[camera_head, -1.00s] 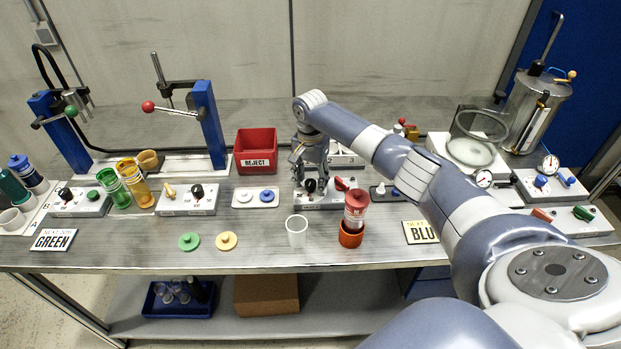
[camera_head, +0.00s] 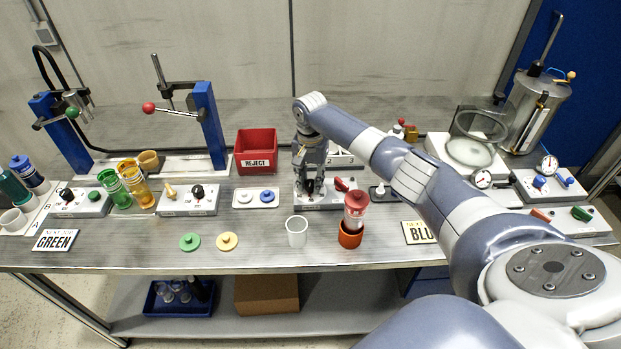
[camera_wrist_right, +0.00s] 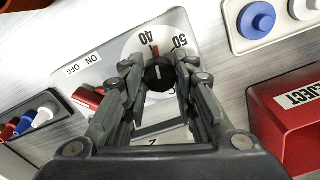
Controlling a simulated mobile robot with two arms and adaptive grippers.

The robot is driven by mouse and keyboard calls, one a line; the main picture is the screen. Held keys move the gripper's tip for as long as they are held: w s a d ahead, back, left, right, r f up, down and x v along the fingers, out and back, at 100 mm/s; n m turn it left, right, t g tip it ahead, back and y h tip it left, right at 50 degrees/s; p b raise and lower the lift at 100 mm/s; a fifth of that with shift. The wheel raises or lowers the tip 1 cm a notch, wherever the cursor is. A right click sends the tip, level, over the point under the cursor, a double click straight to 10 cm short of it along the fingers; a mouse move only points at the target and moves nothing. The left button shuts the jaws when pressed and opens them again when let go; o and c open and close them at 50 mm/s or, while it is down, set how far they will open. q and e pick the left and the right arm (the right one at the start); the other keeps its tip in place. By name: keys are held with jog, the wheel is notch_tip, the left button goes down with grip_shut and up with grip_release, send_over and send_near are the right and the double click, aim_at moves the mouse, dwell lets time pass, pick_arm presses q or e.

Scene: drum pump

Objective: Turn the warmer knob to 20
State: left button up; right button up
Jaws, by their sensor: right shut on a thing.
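The warmer knob (camera_wrist_right: 158,76) is a small black knob on a white dial (camera_wrist_right: 137,48) on a light grey control box (camera_head: 333,200). In the right wrist view the numbers 40 and 50 show on the dial, with a red mark near 40; the other numbers are mostly hidden by the fingers. My right gripper (camera_head: 312,190) points down at the box, and in the wrist view its fingers (camera_wrist_right: 160,84) are shut on the knob from both sides. My left gripper is not in view.
A red ON/OFF switch (camera_wrist_right: 88,99) is beside the dial. A white cup (camera_head: 297,232) and an orange cup (camera_head: 350,236) with a red-capped clear bottle (camera_head: 356,210) stand in front of the box. A red reject bin (camera_head: 256,150) is behind left.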

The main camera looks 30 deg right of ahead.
jog(key=n, duration=0.1)
jog(key=n+p, duration=0.1)
jog(key=shift+r+n, duration=0.2)
jog(key=shift+n, duration=0.1)
jog(key=n+p, duration=0.1)
jog(key=n, duration=0.1)
jog(key=shift+n+p, duration=0.3)
jog(key=shift+n, duration=0.1)
jog(key=n, duration=0.3)
jog(key=shift+f+n+p, duration=0.1)
jog(key=shift+n+p, duration=0.2)
jog(key=shift+p, duration=0.1)
jog(key=n, duration=0.3)
jog(key=shift+n, duration=0.3)
jog(key=n, duration=0.3)
jog(key=shift+n+p, duration=0.3)
jog(key=n, duration=0.3)
jog(key=shift+n, duration=0.3)
jog(key=n, duration=0.3)
jog(key=shift+n+b, duration=0.4)
jog(key=shift+n, duration=1.4)
jog(key=shift+w, duration=0.1)
